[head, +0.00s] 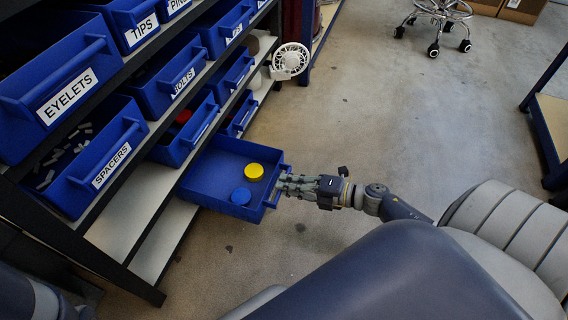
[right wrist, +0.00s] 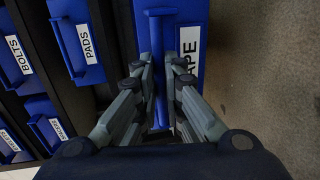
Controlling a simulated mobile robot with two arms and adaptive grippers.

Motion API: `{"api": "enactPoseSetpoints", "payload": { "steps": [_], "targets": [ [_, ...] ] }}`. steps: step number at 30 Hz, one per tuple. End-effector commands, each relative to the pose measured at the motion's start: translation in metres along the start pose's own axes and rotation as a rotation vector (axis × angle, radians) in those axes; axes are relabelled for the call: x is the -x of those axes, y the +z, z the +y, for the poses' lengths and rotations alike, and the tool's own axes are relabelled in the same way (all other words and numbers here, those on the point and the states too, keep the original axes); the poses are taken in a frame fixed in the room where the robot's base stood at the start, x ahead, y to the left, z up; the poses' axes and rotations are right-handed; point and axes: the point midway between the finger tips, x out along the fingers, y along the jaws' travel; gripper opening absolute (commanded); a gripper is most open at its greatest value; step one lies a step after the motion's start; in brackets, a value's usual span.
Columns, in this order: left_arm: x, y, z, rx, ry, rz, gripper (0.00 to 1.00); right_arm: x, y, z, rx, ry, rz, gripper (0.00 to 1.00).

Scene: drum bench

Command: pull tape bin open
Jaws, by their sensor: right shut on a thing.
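The tape bin (head: 215,172) is a blue open-topped bin, pulled well out from the lower shelf of the rack in the head view. A yellow round roll (head: 253,171) and a blue round roll (head: 240,196) lie inside it. My right gripper (head: 284,186) is at its front and shut on its handle. In the right wrist view the fingers of my right gripper (right wrist: 157,85) close around the blue handle bar (right wrist: 160,50), beside a label (right wrist: 188,45) of which "APE" shows. My left gripper is not in view.
More blue labelled bins, such as EYELETS (head: 60,85) and SPACERS (head: 95,165), fill the rack at left. A white fan-like wheel (head: 291,60) stands out near the rack's far end. The floor (head: 370,110) to the right is clear; a wheeled stool (head: 436,20) stands far back.

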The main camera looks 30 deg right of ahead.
Motion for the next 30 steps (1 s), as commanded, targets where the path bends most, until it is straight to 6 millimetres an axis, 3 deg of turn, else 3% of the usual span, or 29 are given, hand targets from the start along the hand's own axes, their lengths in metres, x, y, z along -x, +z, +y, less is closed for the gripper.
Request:
{"api": "enactPoseSetpoints", "payload": {
  "steps": [6, 7, 9, 22, 30],
  "targets": [
    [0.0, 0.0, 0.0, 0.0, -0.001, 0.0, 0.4, 0.0, -0.001, 0.0, 0.0, -0.001, 0.002, 0.0],
    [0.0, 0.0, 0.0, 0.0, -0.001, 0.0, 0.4, 0.0, -0.001, 0.0, 0.0, -0.001, 0.002, 0.16],
    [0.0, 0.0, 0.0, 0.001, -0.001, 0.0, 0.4, 0.0, 0.0, 0.0, 0.0, -0.001, 0.001, 0.29],
    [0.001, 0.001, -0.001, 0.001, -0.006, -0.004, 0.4, 0.007, 0.0, -0.001, -0.001, -0.002, 0.0, 0.29],
    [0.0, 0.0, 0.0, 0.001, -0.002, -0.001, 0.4, 0.058, -0.001, -0.002, -0.003, -0.005, 0.0, 0.29]
  ]
}}
